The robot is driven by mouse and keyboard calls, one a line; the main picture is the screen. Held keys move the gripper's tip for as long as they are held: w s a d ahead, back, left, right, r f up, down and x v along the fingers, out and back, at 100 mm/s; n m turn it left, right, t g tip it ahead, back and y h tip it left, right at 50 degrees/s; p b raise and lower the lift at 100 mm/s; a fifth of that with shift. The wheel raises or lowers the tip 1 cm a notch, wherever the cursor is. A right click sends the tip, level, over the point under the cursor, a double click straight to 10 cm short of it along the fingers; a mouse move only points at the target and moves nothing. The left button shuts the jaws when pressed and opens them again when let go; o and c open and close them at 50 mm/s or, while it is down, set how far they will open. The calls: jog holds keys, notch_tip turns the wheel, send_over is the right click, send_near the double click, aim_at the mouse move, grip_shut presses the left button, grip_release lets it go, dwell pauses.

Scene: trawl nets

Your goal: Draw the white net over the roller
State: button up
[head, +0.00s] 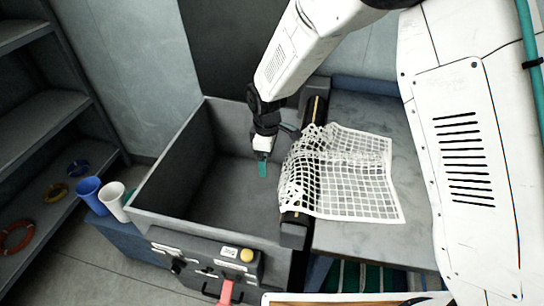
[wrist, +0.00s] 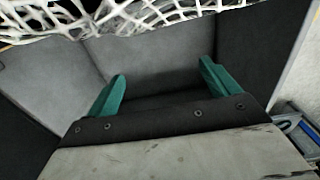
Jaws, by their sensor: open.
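The white net (head: 345,172) lies flat on the grey table to the right of the bin, and its left end is bunched and draped over the roller (head: 292,216). Its loose left edge hangs a little on the bin side. The net also shows across the top of the wrist view (wrist: 130,18). Most of the roller is hidden under the net; its dark ends show. My gripper (head: 262,168) points down over the bin, left of the net and apart from it. In the wrist view its green fingers (wrist: 160,88) are spread with nothing between them.
The grey bin (head: 165,172) is open and looks empty. A control box (head: 205,262) with a yellow button and red lever is on its front. A blue cup (head: 90,196) and a white cup (head: 114,200) stand left of it. Shelves (head: 45,120) with rings are at far left.

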notch_tip(320, 180, up, 6)
jog(key=shift+f, duration=0.2)
dwell(0.3)
notch_tip(320, 180, up, 8)
jog(key=s+d+r+m, duration=0.4)
jog(key=s+d+m, duration=0.1)
jog(key=s+d, duration=0.5)
jog(key=s+d+r+m+t, duration=0.1)
jog(key=s+d+r+m, duration=0.4)
jog(key=s+d, duration=0.4)
jog(key=s+d+r+m, duration=0.5)
jog(key=s+d, duration=0.5)
jog(key=shift+s+d+m, duration=0.3)
jog(key=shift+s+m, duration=0.05)
jog(key=shift+m, duration=0.05)
